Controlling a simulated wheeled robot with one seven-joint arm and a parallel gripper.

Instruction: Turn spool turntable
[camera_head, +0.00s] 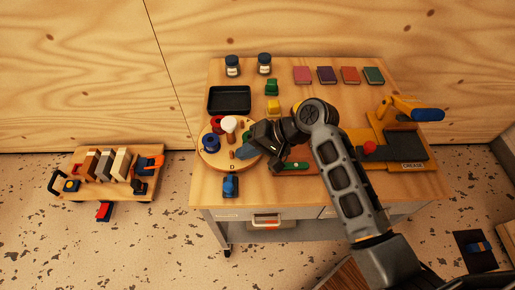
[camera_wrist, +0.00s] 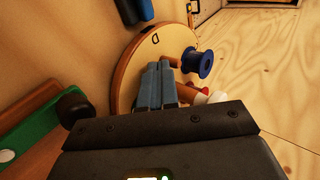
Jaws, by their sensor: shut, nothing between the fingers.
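The spool turntable (camera_head: 211,160) is a round wooden disc at the left front of the table. It carries a blue spool (camera_head: 210,143), a red spool (camera_head: 217,124), a white spool (camera_head: 229,124) and wooden pegs. My gripper (camera_head: 243,152) is over the disc's right part, its fingers shut and empty. In the wrist view the turntable (camera_wrist: 128,75) has a dark letter mark on its face, and the blue spool (camera_wrist: 199,63) is right of my fingers (camera_wrist: 160,70). The fingertips are near a peg; I cannot tell whether they touch it. My gripper hides part of the disc.
A black tray (camera_head: 229,100) lies behind the turntable, and a blue object (camera_head: 230,186) stands in front of it. A green-handled tool (camera_head: 292,166) lies right of my gripper. Two jars (camera_head: 248,66) and several coloured blocks stand at the back. A creasing board (camera_head: 405,148) is at right.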

